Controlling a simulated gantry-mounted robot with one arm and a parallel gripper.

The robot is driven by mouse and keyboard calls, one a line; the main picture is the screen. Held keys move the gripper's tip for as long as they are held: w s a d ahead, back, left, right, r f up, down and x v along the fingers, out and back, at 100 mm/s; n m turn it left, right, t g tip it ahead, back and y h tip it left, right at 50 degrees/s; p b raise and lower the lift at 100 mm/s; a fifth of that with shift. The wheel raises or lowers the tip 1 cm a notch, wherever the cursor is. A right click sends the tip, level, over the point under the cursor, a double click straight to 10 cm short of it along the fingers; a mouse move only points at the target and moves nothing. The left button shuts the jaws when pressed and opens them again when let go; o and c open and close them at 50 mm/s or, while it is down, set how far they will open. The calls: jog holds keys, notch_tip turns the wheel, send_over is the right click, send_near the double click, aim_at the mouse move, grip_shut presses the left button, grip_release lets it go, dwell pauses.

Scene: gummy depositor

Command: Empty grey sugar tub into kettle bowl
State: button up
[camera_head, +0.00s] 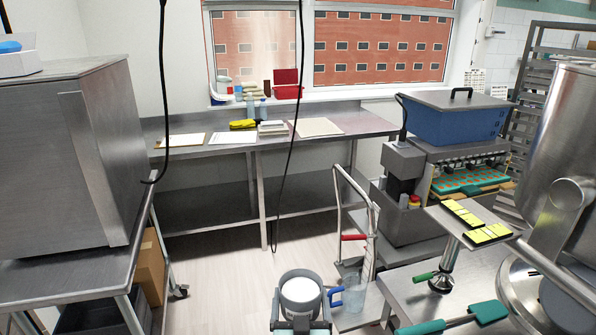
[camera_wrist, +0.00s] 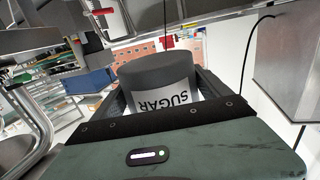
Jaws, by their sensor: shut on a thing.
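The grey sugar tub (camera_head: 285,279) is at the bottom middle of the head view, with white contents showing through its open top. It looks upright. In the wrist view the tub (camera_wrist: 158,70) shows dark grey with a white SUGAR label. My gripper (camera_head: 301,322) is shut on the tub, with one finger on each side; the gripper also shows in the wrist view (camera_wrist: 165,95). The steel kettle (camera_head: 572,120) stands at the right edge of the head view, well to the right of the tub. The inside of its bowl is hidden.
A clear jug (camera_head: 353,295) with a blue handle is close to the tub's right. A hand truck (camera_head: 358,225) stands behind it. The depositor with a blue hopper (camera_head: 455,118) is at right. A steel cabinet (camera_head: 60,160) is at left. Open floor (camera_head: 220,275) lies between.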

jog(key=s+r+p, duration=1.7)
jog(key=r+p, duration=0.3)
jog(key=p, duration=1.8)
jog(key=shift+s+a, duration=0.3)
jog(key=shift+s, duration=0.1)
